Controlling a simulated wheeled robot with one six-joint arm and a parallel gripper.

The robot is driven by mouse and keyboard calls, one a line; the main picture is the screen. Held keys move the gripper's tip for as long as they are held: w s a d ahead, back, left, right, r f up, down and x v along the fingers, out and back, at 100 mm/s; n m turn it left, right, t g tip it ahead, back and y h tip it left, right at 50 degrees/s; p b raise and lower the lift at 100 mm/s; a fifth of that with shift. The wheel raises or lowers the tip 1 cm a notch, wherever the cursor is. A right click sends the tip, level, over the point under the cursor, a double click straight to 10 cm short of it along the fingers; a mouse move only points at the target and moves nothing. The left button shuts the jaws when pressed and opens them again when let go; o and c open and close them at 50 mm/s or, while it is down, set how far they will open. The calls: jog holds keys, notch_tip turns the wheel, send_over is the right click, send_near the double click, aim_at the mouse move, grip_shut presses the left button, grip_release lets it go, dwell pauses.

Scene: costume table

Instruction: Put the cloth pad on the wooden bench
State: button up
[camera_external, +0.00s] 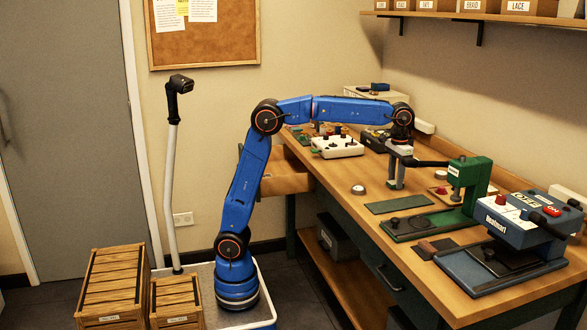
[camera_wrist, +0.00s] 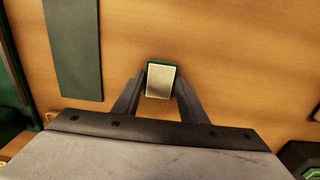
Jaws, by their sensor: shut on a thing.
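My gripper (camera_external: 396,184) points down low over the wooden bench (camera_external: 345,176), between a silver dome and a green press. In the wrist view, its two dark fingers (camera_wrist: 160,86) are shut on a small rectangular piece with a pale face and green edges, which I take to be the cloth pad (camera_wrist: 160,80). Bare bench wood (camera_wrist: 245,60) lies around it in that view. Whether the pad touches the bench is not clear. The pad cannot be made out clearly in the external view.
A flat dark green mat (camera_external: 398,203) lies close in front of my gripper; it also shows in the wrist view (camera_wrist: 73,48). The green press (camera_external: 468,183) and a blue-grey machine (camera_external: 515,225) stand to the right. The silver dome (camera_external: 358,190) is to the left.

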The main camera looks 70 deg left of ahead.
aim_at(395, 182)
jog(key=o, duration=1.1)
jog(key=shift+f, duration=0.1)
jog(key=shift+c, duration=0.2)
notch_tip(395, 182, up, 12)
jog(key=shift+a, duration=0.1)
